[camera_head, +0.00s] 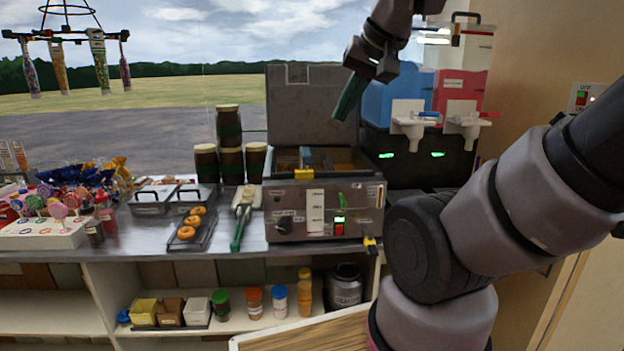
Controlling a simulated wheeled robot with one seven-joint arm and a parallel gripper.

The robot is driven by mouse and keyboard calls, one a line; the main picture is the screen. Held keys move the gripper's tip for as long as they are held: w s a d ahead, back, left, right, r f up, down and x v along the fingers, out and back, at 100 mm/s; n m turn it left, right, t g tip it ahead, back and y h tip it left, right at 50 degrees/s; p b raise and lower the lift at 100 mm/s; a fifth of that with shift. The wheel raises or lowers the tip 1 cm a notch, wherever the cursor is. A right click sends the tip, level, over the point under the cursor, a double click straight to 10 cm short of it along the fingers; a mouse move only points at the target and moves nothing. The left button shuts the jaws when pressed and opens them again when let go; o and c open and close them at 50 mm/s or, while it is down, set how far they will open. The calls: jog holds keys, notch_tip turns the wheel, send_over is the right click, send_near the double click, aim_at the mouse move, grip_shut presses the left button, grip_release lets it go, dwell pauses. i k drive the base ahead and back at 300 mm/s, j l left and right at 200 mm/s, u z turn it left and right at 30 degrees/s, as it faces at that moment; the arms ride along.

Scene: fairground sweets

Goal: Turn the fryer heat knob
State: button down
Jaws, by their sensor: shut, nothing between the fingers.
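The fryer is a grey metal box (358,224) on the counter, with its lid (300,105) standing open behind it. A black round knob (284,225) is on the left of its front panel; its pointer setting is too small to read. A red switch (339,228) with a green part above it is right of the knob. My gripper (338,117) has green fingers pointing down and left. It is shut and empty, appears in front of the open lid, above the panel and up and right of the knob, apart from it.
Green-handled tongs (239,228) and a tray with doughnuts (187,232) lie left of the fryer. Dark jars (229,127) stand behind. A drinks dispenser (462,85) is at the back right. A yellow-black item (370,243) hangs by the fryer's right corner. My arm fills the right side.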

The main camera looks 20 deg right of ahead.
aim_at(283, 228)
jog(key=i+z, duration=0.45)
jog(key=i, duration=0.3)
jog(key=k+l, duration=0.15)
jog(key=l, duration=0.2)
jog(key=k+l+u, duration=0.1)
jog(key=l, duration=0.25)
jog(key=k+l, duration=0.25)
jog(key=i+l, duration=0.1)
jog(key=i, duration=0.35)
jog(key=u, duration=0.05)
